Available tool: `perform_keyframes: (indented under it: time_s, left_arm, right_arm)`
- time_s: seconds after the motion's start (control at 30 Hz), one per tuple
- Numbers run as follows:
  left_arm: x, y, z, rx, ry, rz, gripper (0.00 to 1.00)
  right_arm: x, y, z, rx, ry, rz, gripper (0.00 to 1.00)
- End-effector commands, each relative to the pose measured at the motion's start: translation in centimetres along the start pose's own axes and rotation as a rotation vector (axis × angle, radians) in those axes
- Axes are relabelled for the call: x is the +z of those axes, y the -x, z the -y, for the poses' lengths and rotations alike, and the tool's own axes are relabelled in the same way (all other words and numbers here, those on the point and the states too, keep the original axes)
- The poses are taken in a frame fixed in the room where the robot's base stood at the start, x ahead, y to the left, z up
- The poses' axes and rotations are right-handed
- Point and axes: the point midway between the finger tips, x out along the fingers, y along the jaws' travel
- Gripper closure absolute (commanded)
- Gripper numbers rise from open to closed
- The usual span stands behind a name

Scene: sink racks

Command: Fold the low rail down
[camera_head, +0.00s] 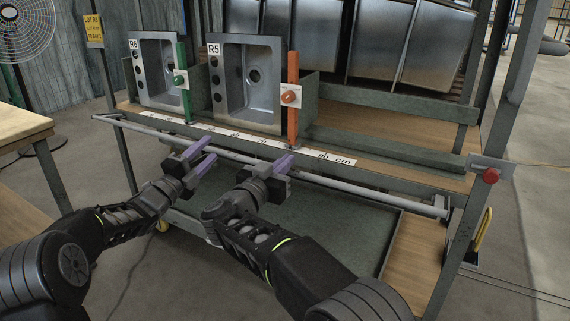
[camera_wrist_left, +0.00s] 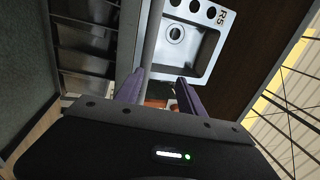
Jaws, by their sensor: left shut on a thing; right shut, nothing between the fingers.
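The low rail (camera_head: 350,190) is a long grey bar running across the front of the rack, just below its front edge. It is raised, level with the shelf front. My left gripper (camera_head: 203,156) has purple fingers and is shut on the rail left of its middle; the rail also shows in the left wrist view (camera_wrist_left: 152,35), beside the left-hand finger. My right gripper (camera_head: 284,163) is shut and empty, its fingertips overlapping the rail in the head view. I cannot tell whether they touch it. A red knob (camera_head: 491,176) sits on a plate at the right post.
Sinks R6 (camera_head: 146,92) and R5 (camera_head: 230,110) stand on the upper shelf, with a green upright (camera_head: 184,90) and an orange upright (camera_head: 293,120) beside them. A dark tray (camera_head: 330,225) lies below the rail. A wooden table (camera_head: 20,125) is at the left.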

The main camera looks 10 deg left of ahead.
Motion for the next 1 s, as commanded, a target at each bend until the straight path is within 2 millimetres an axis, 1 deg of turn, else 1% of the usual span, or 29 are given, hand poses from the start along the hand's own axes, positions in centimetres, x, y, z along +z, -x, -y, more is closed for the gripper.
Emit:
perform_keyframes:
  time_s: [0.03, 0.1, 0.2, 0.3, 0.43, 0.67, 0.77, 0.87, 0.97, 1.0]
  left_arm:
    - [0.5, 1.3, 0.5, -0.003, -0.004, 0.009, 0.62]
    - [0.4, 2.7, 0.3, -0.001, -0.003, 0.008, 0.62]
    - [0.4, 4.2, 0.2, 0.001, -0.003, 0.008, 0.62]
    - [0.4, 5.2, 0.1, 0.002, -0.002, 0.008, 0.62]
    - [0.3, 5.6, 0.1, 0.002, -0.002, 0.007, 0.62]
    - [0.3, 5.5, 0.0, 0.004, -0.002, 0.006, 0.62]
    - [0.0, 5.4, -0.2, 0.005, 0.001, 0.001, 0.62]
    - [-1.0, 4.9, -1.5, 0.017, 0.018, -0.015, 0.62]
    - [-3.0, 4.5, -4.4, 0.049, 0.068, -0.037, 0.62]
    - [-4.1, 4.5, -6.1, 0.069, 0.103, -0.042, 0.62]
  right_arm:
    - [-0.1, 0.1, 0.0, -0.001, -0.001, -0.001, 1.0]
    - [-0.2, 0.1, 0.1, -0.001, -0.001, -0.002, 1.0]
    - [-0.2, 0.0, 0.0, -0.001, -0.001, -0.002, 1.0]
    - [-0.2, 0.0, 0.0, -0.001, -0.001, -0.002, 1.0]
    - [-0.2, 0.1, 0.0, -0.001, -0.002, -0.003, 1.0]
    - [-0.2, 0.1, 0.0, -0.001, -0.002, -0.003, 1.0]
    - [-0.2, 0.1, 0.0, -0.001, -0.002, -0.003, 1.0]
    - [-0.2, 0.1, 0.0, -0.001, -0.002, -0.003, 1.0]
    - [-0.2, 0.1, 0.0, -0.001, -0.002, -0.003, 1.0]
    - [-0.2, 0.1, 0.0, -0.001, -0.002, -0.003, 1.0]
